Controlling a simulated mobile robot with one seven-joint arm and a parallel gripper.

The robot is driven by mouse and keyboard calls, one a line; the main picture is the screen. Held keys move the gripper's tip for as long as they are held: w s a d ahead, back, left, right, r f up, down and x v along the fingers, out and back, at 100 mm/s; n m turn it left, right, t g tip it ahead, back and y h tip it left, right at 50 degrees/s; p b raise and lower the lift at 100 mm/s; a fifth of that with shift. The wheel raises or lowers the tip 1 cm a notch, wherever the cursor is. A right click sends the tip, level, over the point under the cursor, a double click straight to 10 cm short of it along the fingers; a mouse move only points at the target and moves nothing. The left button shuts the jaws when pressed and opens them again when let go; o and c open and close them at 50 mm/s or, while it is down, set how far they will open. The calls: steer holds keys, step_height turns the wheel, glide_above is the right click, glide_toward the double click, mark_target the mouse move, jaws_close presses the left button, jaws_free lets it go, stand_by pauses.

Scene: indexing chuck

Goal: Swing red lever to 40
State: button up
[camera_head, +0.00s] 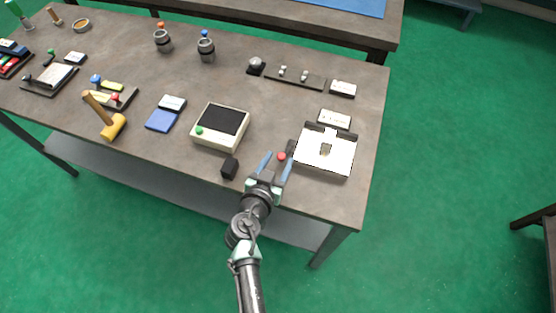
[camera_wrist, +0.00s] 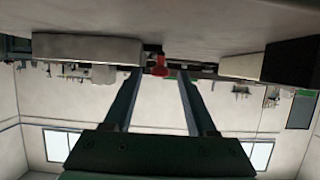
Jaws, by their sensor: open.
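A red-knobbed lever (camera_head: 281,156) sits beside the white-topped box (camera_head: 343,158) near the table's front right. It also shows as a red knob (camera_wrist: 159,68) in the wrist view, hanging upside down in the picture. My gripper (camera_head: 278,160) is open at the front edge of the table, its blue-grey fingers pointing at the red knob. In the wrist view the knob appears between the two fingertips; I cannot tell whether they touch it. No scale marks for 40 are readable. Another small red knob (camera_head: 115,97) is on a board at the left.
A cream box with a dark screen and green knob (camera_head: 205,137) stands left of my gripper. A small black block (camera_head: 229,168) is close by at the table edge. A yellow-headed mallet (camera_head: 113,127) lies farther left.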

jaws_close()
stand_by(0.3)
stand_by(1.1)
